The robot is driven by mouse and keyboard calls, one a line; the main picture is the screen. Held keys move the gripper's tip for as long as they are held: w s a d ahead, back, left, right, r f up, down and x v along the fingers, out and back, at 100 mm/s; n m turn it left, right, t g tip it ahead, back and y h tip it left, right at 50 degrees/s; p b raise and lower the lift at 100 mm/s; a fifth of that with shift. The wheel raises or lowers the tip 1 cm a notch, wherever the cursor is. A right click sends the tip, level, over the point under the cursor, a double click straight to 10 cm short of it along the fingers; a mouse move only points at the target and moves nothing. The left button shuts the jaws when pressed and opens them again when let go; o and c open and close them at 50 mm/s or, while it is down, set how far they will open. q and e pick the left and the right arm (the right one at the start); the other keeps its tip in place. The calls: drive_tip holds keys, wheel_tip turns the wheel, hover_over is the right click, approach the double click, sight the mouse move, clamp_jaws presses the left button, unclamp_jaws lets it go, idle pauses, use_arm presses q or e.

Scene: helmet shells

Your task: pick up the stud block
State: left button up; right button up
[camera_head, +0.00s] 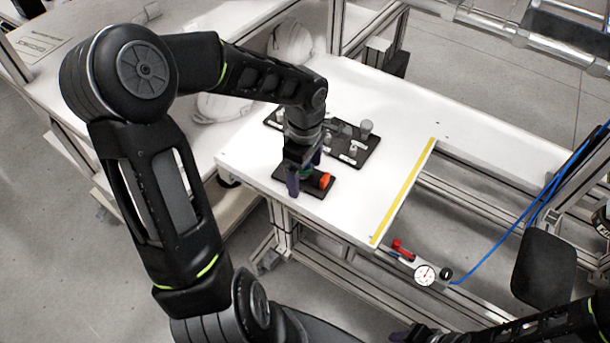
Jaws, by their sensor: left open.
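A small black block or plate (284,174) lies near the front left edge of the white table. It carries an orange round piece (325,180) and a green piece (306,170); I take this to be the stud block, but cannot be sure. My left gripper (304,174) points down over it with its dark purple fingers apart, on either side of the green piece. The fingers hide part of the block, and I cannot tell whether they touch it. My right gripper (408,334) shows only partly at the bottom edge, its jaws unclear.
Behind the block lies a black tray (372,141) with several grey pegs and white labels. White helmet shells (290,42) sit on the left bench. A yellow strip (404,190) marks the table's right side, which is clear. A dial gauge (425,275) sits below the front edge.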

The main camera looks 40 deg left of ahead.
use_arm(q)
drive_tip(key=shift+c, duration=0.3)
clamp_jaws()
idle(1.0)
drive_tip(key=shift+r, duration=0.1)
